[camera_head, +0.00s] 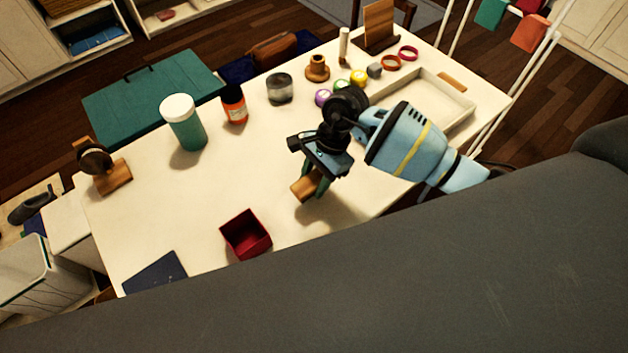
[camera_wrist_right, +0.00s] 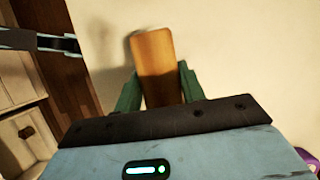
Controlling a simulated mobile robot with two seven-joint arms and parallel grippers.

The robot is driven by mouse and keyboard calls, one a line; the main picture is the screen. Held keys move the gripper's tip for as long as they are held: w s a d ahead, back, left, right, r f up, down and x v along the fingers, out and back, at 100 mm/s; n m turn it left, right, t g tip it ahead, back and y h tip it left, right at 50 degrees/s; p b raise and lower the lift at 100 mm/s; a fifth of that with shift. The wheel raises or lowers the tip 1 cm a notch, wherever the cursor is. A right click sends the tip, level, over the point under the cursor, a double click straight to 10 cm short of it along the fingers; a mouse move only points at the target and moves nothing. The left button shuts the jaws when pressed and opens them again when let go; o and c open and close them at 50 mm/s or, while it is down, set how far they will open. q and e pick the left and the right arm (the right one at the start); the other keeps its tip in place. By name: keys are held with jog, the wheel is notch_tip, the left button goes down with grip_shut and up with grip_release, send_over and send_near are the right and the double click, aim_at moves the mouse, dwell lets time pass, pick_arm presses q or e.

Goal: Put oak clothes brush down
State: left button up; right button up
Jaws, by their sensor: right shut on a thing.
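The oak clothes brush (camera_head: 303,188) is a light brown wooden block held in my right gripper (camera_head: 318,186) over the white table. In the right wrist view, the brush (camera_wrist_right: 155,62) sits between the two green fingers of the gripper (camera_wrist_right: 160,88), which touch its sides. Its far end points away from the gripper, with a soft shadow on the pale surface beside it. I cannot tell whether the brush touches the table. The bristles are hidden. My left gripper does not show in either view.
The white table (camera_head: 180,210) has bare room left of the brush. A red open box (camera_head: 246,235) and dark blue flat item (camera_head: 155,273) lie near the front edge. A green jar (camera_head: 184,122), orange jar (camera_head: 234,104) and cream tray (camera_head: 437,103) stand farther back.

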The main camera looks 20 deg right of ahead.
aim_at(315, 181)
jog(key=shift+w+d, duration=0.15)
jog(key=shift+w, duration=0.45)
notch_tip(315, 181, down, 4)
jog(key=shift+w+r, duration=0.1)
jog(key=shift+r, duration=0.1)
jog(key=shift+f, duration=0.15)
jog(key=o, duration=0.9)
jog(key=shift+d+r, duration=0.15)
jog(key=shift+r, duration=0.2)
jog(key=v, duration=1.1)
jog(key=shift+r, duration=0.3)
